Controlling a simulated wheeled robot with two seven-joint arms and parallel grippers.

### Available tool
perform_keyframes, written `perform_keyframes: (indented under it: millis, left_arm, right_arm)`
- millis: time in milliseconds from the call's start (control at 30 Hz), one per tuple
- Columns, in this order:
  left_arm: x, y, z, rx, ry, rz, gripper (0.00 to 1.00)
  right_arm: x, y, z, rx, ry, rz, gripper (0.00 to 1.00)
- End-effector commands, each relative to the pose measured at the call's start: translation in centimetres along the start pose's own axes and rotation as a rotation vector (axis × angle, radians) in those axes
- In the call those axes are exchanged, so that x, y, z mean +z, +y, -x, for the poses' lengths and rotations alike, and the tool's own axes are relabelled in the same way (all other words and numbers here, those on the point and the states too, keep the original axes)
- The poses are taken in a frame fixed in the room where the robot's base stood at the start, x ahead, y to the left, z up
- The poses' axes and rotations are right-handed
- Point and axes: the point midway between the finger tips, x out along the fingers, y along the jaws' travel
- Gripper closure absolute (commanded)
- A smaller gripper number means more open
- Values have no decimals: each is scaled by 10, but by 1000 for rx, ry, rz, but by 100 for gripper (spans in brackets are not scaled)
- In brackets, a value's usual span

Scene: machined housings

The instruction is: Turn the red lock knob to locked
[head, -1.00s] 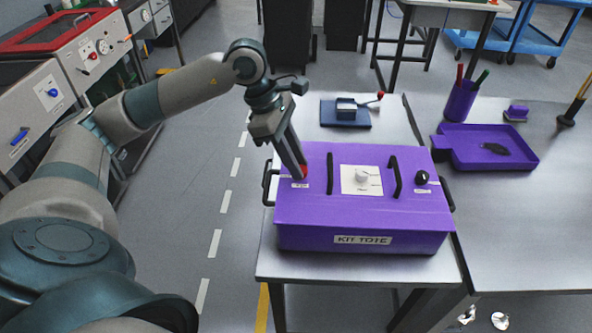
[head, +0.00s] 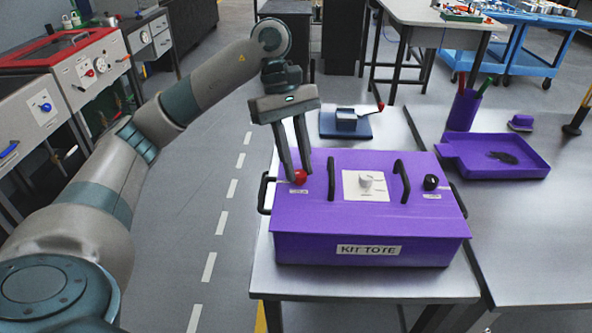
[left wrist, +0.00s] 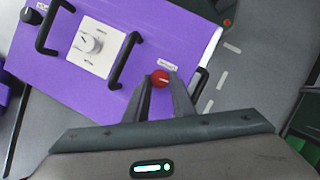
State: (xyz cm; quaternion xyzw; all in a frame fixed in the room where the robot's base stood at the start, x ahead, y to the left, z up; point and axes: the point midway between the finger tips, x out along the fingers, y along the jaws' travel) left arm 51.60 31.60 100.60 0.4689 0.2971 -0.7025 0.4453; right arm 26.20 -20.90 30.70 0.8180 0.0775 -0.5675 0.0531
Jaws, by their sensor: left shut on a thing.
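The red lock knob (head: 299,177) stands on the left part of the lid of the purple box (head: 365,221), labelled KIT TOTE. My left gripper (head: 298,174) points down, with one finger on each side of the knob, shut on it. In the left wrist view, the red knob (left wrist: 160,78) sits between the fingertips (left wrist: 161,80), with a small pale mark on its top. A small label lies beside it, too small to read. My right gripper is not in view.
The lid also carries two black handles (head: 331,179), a white dial (head: 366,181) on a white plate and a black knob (head: 431,183). Behind the box is a blue fixture (head: 345,123) with a red-tipped lever. A purple tray (head: 494,157) lies to the right.

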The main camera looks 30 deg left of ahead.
Motion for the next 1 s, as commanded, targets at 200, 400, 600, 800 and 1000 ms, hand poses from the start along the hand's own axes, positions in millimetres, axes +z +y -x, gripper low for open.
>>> perform_keyframes:
  millis: [200, 400, 600, 800, 1000]
  left_arm:
    - [0, 2, -1, -40, 2, -96, 100]
    - [0, 2, 0, -56, 0, -133, 100]
    - [0, 2, 0, -58, 1, -137, 100]
    - [0, 2, 0, -57, 1, -137, 73]
    - [0, 2, 0, -57, 1, -136, 58]
  right_arm:
    - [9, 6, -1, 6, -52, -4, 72]
    - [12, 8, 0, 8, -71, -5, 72]
    - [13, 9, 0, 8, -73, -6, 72]
    - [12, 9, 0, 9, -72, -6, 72]
    - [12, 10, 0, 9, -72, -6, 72]
